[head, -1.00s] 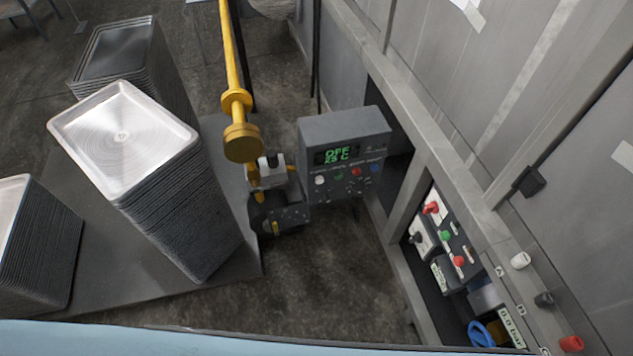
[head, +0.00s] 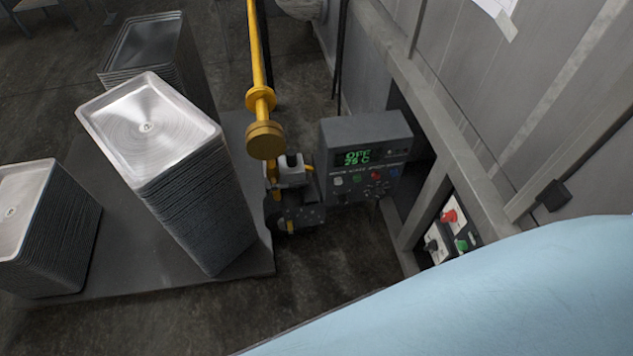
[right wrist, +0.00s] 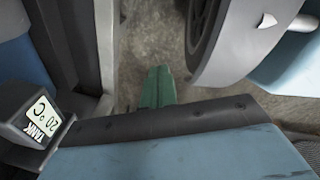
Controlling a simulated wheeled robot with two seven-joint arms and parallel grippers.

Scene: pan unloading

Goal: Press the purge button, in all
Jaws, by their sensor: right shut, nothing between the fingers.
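A grey control box (head: 365,140) stands right of center in the head view, with a green-lit display (head: 358,157) reading OFF over a temperature. Below the display is a row of buttons: white (head: 338,182), green (head: 357,178), red (head: 376,174) and blue (head: 396,171). Their labels are too small to read, so I cannot tell which one is purge. My right gripper (right wrist: 158,76) shows in the right wrist view as closed green fingers, empty, above the floor and apart from any button. My left gripper is in neither view.
Tall stacks of metal pans (head: 150,128) stand on a dark platform (head: 247,262) at left. A yellow pipe (head: 256,50) drops beside the box. A recessed panel (head: 452,232) with red and green buttons is partly covered. A tank readout (right wrist: 40,118) and a wheel (right wrist: 203,30) show in the wrist view.

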